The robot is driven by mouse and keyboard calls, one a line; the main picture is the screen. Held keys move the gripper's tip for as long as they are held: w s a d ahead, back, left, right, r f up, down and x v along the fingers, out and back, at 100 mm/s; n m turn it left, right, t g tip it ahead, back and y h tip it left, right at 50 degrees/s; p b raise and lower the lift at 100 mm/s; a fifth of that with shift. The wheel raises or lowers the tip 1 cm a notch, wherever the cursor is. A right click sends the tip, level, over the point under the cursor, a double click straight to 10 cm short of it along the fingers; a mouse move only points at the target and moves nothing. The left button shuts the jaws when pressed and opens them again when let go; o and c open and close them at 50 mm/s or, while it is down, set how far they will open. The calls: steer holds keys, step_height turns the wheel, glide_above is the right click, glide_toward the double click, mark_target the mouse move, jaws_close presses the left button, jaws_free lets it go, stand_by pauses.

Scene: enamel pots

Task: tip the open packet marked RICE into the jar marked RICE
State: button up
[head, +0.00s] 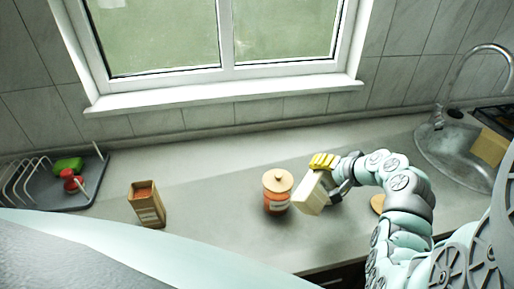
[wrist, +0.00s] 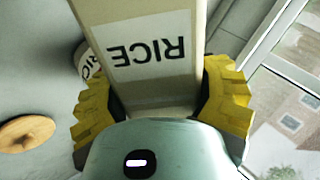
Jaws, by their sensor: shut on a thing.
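My gripper (wrist: 163,110) is shut on the cream packet marked RICE (wrist: 150,75), its yellow fingers on both sides. In the head view the packet (head: 312,195) is tilted beside the orange-filled jar; its mouth cannot be made out. In the wrist view a jar with a partly visible label starting "RI" (wrist: 84,62) stands behind the packet, mostly hidden by it. I cannot make out this jar in the head view.
A jar with orange contents and a wooden lid (head: 277,192) stands just left of the held packet. An open brown packet (head: 147,205) stands farther left. A dish rack (head: 62,190) is at far left, a sink (head: 455,155) at right. Counter between brown packet and jar is clear.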

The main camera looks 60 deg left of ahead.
steer(key=shift+w+a+r+g+p, duration=0.15)
steer(key=shift+w+r+g+p, duration=0.1)
steer(key=shift+w, duration=0.15)
steer(key=shift+w+a+r+g+p, duration=0.1)
steer(key=shift+w+g, duration=0.15)
steer(key=shift+w, duration=0.1)
stand_by(0.4)
